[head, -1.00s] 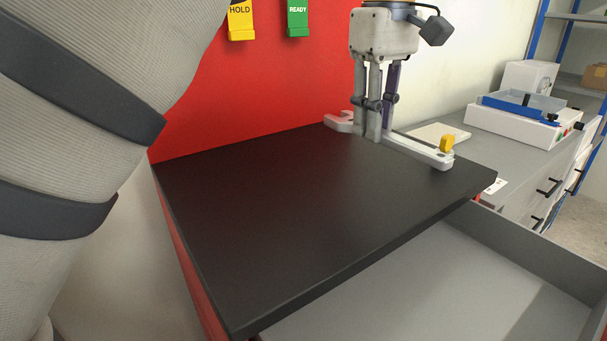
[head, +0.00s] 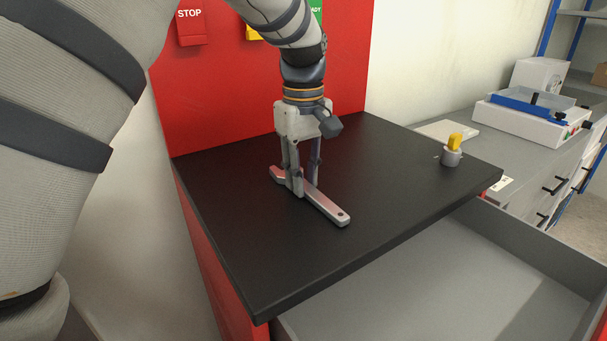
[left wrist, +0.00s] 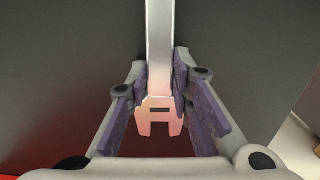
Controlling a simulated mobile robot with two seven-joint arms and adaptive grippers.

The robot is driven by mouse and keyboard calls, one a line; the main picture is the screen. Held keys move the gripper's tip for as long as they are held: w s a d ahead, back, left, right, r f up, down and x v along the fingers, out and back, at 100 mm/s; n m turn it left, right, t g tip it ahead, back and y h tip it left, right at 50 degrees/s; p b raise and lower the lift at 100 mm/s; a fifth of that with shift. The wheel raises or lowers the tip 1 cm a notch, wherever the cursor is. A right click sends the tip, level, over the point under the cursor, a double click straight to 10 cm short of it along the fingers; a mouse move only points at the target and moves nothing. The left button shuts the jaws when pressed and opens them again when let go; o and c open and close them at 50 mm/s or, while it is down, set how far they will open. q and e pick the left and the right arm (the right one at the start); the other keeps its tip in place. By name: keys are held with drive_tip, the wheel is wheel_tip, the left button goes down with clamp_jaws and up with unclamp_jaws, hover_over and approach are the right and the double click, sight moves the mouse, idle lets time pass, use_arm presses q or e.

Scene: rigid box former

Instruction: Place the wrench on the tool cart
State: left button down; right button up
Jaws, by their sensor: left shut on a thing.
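The wrench (head: 326,207) is a light metal bar with an open jaw at its left end and a small hole at its right end. It is at the black top of the tool cart (head: 230,222), near the middle. I cannot tell whether it touches the surface. My left gripper (head: 299,186) points down and is shut on the wrench close to its jaw end. In the left wrist view the wrench (left wrist: 159,60) runs between the two fingers, jaw toward the camera. My right gripper is not in view.
A grey peg with a yellow top (head: 452,152) stands on the cart's right part. An open grey drawer (head: 430,285) juts out below the front edge. A red panel with tags (head: 215,85) rises behind. A grey bench (head: 480,145) with a blue-topped device (head: 530,112) stands right.

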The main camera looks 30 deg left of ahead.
use_arm(q)
drive_tip(key=c, duration=1.4)
unclamp_jaws()
drive_tip(key=shift+f, duration=0.1)
wheel_tip(320, 180, up, 12)
drive_tip(key=shift+r, duration=0.1)
